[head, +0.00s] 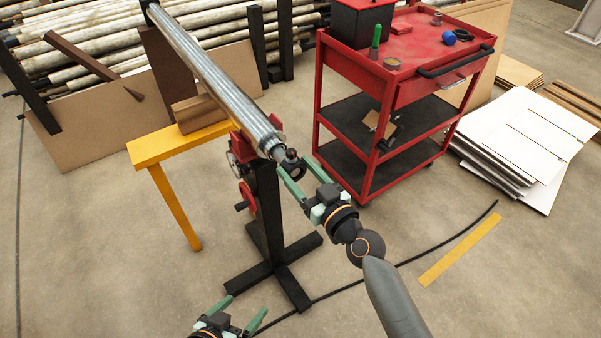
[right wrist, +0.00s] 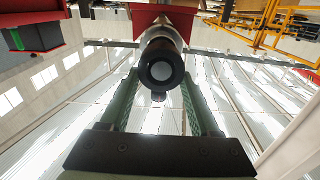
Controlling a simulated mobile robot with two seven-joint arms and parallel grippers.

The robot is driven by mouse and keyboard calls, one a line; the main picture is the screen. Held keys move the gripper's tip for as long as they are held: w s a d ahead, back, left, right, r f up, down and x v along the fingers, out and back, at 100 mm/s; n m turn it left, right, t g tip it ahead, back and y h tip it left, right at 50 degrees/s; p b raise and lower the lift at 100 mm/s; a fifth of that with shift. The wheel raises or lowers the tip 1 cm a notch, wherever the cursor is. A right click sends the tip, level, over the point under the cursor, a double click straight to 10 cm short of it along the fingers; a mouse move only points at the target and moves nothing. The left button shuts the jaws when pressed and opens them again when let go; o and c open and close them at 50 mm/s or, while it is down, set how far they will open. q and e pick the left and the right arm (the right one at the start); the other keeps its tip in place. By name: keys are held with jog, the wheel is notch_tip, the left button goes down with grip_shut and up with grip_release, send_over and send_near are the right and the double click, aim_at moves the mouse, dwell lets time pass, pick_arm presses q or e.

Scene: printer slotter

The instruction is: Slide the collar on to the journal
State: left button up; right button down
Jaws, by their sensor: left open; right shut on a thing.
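The long ribbed steel roller slopes down toward me in the head view and ends in a thin grey journal (head: 278,154). A small dark collar (head: 292,167) is at the journal's end. My right gripper (head: 300,172) is shut on the collar. In the right wrist view the collar (right wrist: 161,85) is a black ring between the green fingers, lined up with the shaft, with a pale disc in its bore. I cannot tell how far the journal sits inside the ring. My left gripper (head: 243,308) is open and empty, low at the bottom edge of the head view.
A black stand (head: 267,205) with red clamps holds the roller's near end. A yellow trestle (head: 165,149) is at its left. A red cart (head: 345,55) with tools stands behind my right arm. White panels (head: 525,140) lie at right. A black cable (head: 420,256) crosses the floor.

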jog(key=shift+w+a+r, duration=0.1)
jog(key=shift+w+a, duration=0.15)
jog(key=shift+w+a, duration=0.2)
jog(key=shift+w, duration=0.05)
